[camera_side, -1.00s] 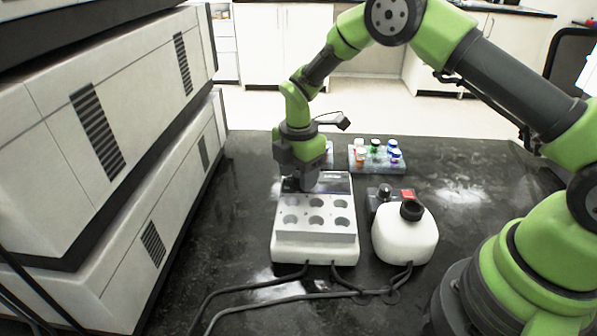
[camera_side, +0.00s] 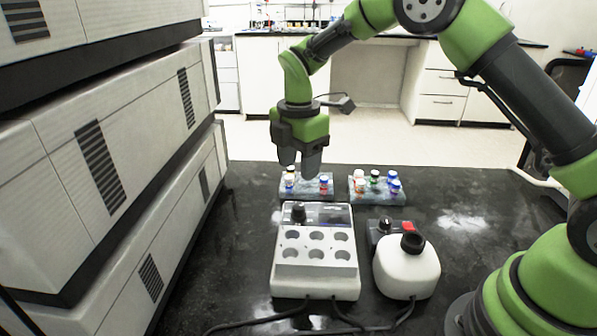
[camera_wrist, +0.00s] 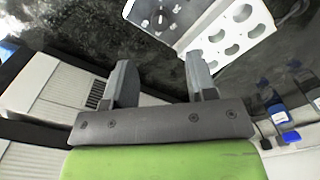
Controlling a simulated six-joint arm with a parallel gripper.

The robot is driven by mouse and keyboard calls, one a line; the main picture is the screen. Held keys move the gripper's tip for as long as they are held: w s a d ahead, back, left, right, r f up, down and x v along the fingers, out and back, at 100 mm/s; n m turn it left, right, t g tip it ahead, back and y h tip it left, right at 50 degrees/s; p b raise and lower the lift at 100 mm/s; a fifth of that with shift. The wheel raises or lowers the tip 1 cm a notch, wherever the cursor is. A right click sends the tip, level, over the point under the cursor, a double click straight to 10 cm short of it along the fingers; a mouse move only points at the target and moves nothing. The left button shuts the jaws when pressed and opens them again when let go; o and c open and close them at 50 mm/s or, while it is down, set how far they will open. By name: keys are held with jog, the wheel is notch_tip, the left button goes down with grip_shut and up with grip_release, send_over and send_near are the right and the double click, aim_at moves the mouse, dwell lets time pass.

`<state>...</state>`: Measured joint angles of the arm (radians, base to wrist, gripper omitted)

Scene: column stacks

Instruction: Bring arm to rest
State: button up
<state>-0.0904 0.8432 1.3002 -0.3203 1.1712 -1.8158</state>
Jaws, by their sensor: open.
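My gripper (camera_side: 299,166) points down above the back of the black bench in the side view, in front of the left vial rack (camera_side: 318,194) in the picture. In the wrist view my gripper (camera_wrist: 163,82) has its two fingers well apart, with nothing between them. It is open and empty. It is clear of the white block device (camera_side: 315,285), which has several round wells and a black knob (camera_side: 298,212). The same device shows at the top of the wrist view (camera_wrist: 215,35).
A right vial rack (camera_side: 377,193) holds several capped vials. A white bottle-shaped device (camera_side: 407,268) with a black top stands right of the block device. Stacked white instruments (camera_side: 95,190) wall off the left side. Cables run along the front.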

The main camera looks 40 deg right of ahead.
jog(key=shift+r, duration=0.1)
jog(key=s+r+m+t+y, duration=0.1)
jog(key=s+r+m+t, duration=0.1)
jog(key=s+r+m, duration=0.4)
jog(key=s+r+m+t, duration=0.1)
jog(key=s+r+m, duration=0.25)
jog(key=r, duration=0.45)
jog(key=s+r+m+t+y, duration=0.1)
jog(key=s+m+t, duration=0.3)
jog(key=s+m, duration=0.8)
jog(key=s+r, duration=0.1)
jog(key=s, duration=0.2)
jog(key=shift+d+m, duration=0.35)
jog(key=shift+d, duration=0.05)
jog(key=shift+s, duration=0.1)
